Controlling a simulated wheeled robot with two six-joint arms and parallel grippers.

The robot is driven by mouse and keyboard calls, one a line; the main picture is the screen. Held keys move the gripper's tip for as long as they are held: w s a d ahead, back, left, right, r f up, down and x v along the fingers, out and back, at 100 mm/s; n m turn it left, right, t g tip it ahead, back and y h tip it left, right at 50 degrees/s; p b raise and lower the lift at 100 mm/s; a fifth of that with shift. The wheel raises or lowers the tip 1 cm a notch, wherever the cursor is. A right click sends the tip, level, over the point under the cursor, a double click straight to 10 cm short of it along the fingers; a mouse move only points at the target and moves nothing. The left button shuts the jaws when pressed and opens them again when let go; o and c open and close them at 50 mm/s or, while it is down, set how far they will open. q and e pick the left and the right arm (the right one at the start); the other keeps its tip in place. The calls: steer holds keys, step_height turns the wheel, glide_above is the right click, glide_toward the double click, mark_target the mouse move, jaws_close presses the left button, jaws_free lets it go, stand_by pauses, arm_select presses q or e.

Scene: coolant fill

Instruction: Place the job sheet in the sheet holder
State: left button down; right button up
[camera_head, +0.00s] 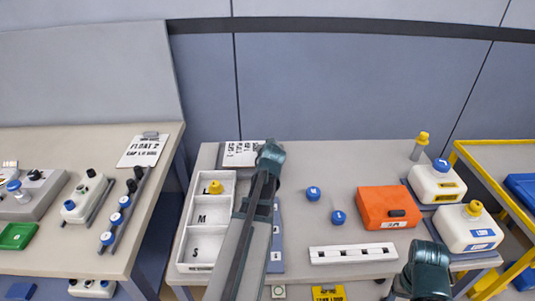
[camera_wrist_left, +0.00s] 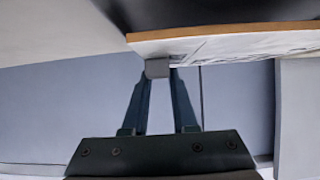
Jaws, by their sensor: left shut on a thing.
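My left gripper (camera_wrist_left: 158,70) is shut on the grey clip of a job sheet on a brown-edged board (camera_wrist_left: 230,40). The board spans the top right of the left wrist view, seen nearly edge-on. In the head view the white printed job sheet (camera_head: 240,153) is at the worktable's back edge, its lettering upside down, just left of my left gripper (camera_head: 270,150). I cannot make out a sheet holder; the wrist and sheet may hide it. My right wrist (camera_head: 428,268) is at the lower right; its fingers are hidden.
A second clipped sheet (camera_head: 143,150) lies on the left bench. A white tray with lettered compartments (camera_head: 198,252) stands left of my left arm. An orange box (camera_head: 388,208), blue caps (camera_head: 313,193) and white jugs (camera_head: 437,184) are to the right. The table's back middle is clear.

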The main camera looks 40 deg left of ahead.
arm_select(q)
steer(key=shift+w+a, duration=0.1)
steer(key=shift+a, duration=0.2)
steer(key=shift+w+a, duration=0.15)
steer(key=shift+a, duration=0.35)
step_height(320, 180, down, 4)
steer(key=b, duration=0.3)
steer(key=shift+d+r+b, duration=0.15)
steer(key=shift+r+b, duration=0.05)
steer(key=shift+b, duration=0.1)
steer(key=shift+f, duration=0.2)
steer(key=c, duration=0.7)
jaws_free()
steer(key=shift+r, duration=0.1)
